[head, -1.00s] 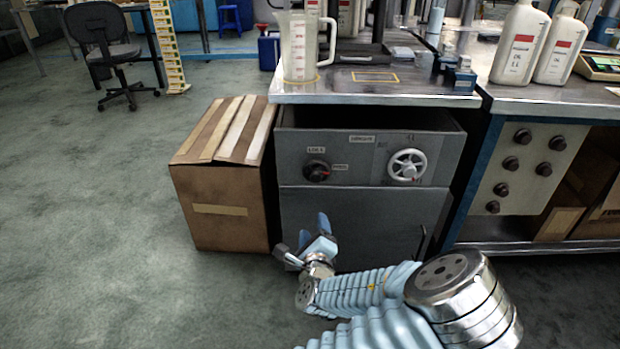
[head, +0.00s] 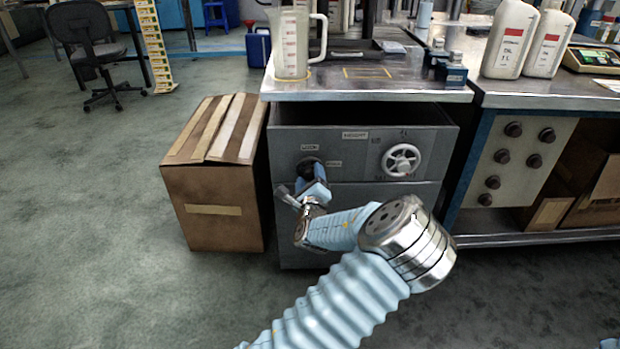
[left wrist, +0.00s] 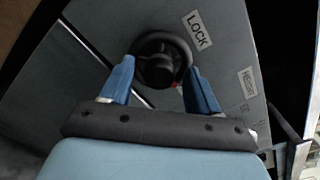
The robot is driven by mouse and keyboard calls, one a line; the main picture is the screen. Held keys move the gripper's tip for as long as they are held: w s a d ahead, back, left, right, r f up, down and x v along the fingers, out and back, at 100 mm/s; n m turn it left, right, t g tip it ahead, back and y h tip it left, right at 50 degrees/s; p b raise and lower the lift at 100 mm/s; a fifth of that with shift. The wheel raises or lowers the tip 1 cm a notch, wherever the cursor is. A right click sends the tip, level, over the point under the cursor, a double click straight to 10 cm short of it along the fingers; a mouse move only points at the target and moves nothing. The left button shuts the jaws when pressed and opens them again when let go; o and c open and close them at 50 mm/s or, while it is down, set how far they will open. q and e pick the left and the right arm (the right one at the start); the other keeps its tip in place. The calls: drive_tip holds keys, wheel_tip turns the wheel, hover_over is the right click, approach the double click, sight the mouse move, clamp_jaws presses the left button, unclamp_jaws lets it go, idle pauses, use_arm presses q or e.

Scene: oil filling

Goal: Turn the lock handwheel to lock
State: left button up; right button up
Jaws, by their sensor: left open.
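The lock handwheel is a black round knob (head: 309,162) on the upper left of the grey cabinet's front, under a LOCK label. In the head view my gripper covers part of it. In the left wrist view the handwheel (left wrist: 158,55) sits between the two blue fingertips, with a small red mark at its lower edge. My left gripper (head: 313,182) is open, with one finger on each side of the handwheel. I cannot tell whether the fingers touch it. My right gripper is not in view.
A white spoked handwheel (head: 402,159) is to the right on the same cabinet (head: 355,205), near a HEIGHT label. A cardboard box (head: 215,175) stands close on the left. The steel bench top (head: 370,90) overhangs the cabinet; a measuring jug (head: 291,45) stands on it.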

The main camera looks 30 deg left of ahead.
use_arm(q)
drive_tip(key=shift+a, duration=0.1)
drive_tip(key=c, duration=1)
drive_tip(key=shift+c, duration=0.2)
drive_tip(key=shift+n, duration=0.4)
drive_tip(key=n+b, duration=0.1)
drive_tip(key=n, duration=0.3)
drive_tip(key=shift+f+n, duration=0.1)
drive_tip(key=shift+n, duration=0.2)
drive_tip(key=n+b, duration=0.1)
drive_tip(key=n, duration=0.3)
drive_tip(key=shift+f+b, duration=0.1)
drive_tip(key=shift+b, duration=0.3)
drive_tip(key=n+b, duration=0.1)
drive_tip(key=n, duration=0.3)
drive_tip(key=shift+n+b, duration=1.1)
drive_tip(key=shift+n, duration=1.1)
